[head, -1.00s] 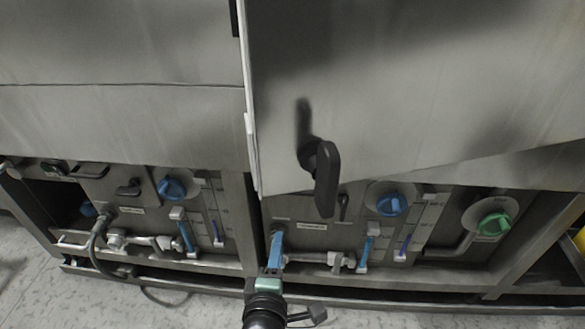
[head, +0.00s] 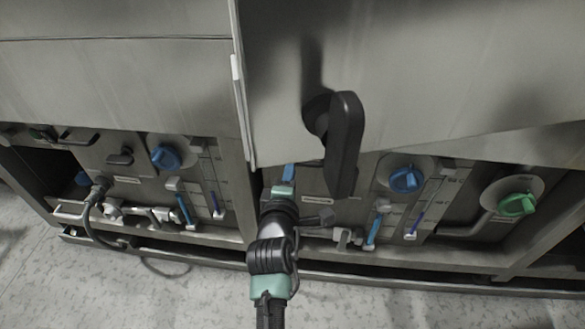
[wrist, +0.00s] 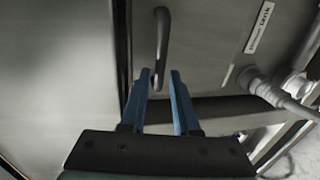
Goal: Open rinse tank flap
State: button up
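The flap (wrist: 215,50) is a grey metal panel with a label ending in "TANK" (wrist: 260,27) in the wrist view. Its dark bar handle (wrist: 162,35) stands out from the panel at top centre. My gripper (wrist: 160,75) is open, with two blue fingers pointing at the handle. The handle's lower end shows between the fingertips; I cannot tell whether they touch it. In the head view my gripper (head: 288,175) is in front of the labelled panel (head: 312,190), below the large upper door. The flap handle is not clear there, behind the black lever.
A big black lever (head: 345,145) juts from the upper door (head: 420,90), just right of my gripper. A blue knob (head: 406,179) and a green knob (head: 517,204) sit farther right. Pipes and a hose (head: 88,220) are at lower left. The floor in front is clear.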

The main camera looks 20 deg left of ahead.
jog(key=shift+b+x, duration=0.6)
jog(key=shift+x, duration=1.1)
jog(key=shift+c, duration=0.3)
grip_shut()
